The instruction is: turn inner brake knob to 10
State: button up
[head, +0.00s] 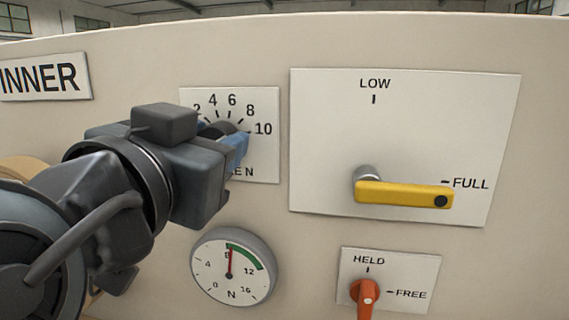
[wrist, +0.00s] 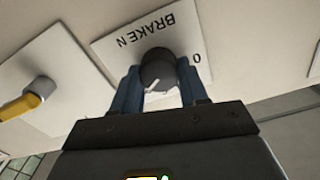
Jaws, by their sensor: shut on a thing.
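The inner brake knob (wrist: 158,68) is round and dark with a white pointer line on the side facing the bottom of the wrist view, where its plate appears upside down. My gripper (wrist: 160,88) is shut on it, one blue finger on each side. In the head view my gripper (head: 222,140) hides most of the knob (head: 222,128). The dial plate (head: 265,100) shows 2, 4, 6, 8 and 10, with 10 at the right. The pointer's exact number cannot be read; it seems to lie in the upper part of the scale.
A round gauge (head: 233,266) below the dial has its red needle near 8, at the start of a green band. To the right are a yellow lever (head: 405,194) near FULL and an orange switch (head: 366,294) under HELD. An INNER label (head: 45,77) is at upper left.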

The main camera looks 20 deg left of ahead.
jog(key=shift+f+m+b, duration=0.15)
jog(key=shift+m+b, duration=1.55)
jog(key=shift+b, duration=0.35)
jog(key=o, duration=1.1)
jog(key=shift+c, duration=0.2)
jog(key=b+v, duration=0.1)
jog(key=v, duration=0.6)
jog(key=shift+s, duration=0.35)
jog(key=shift+d, duration=0.15)
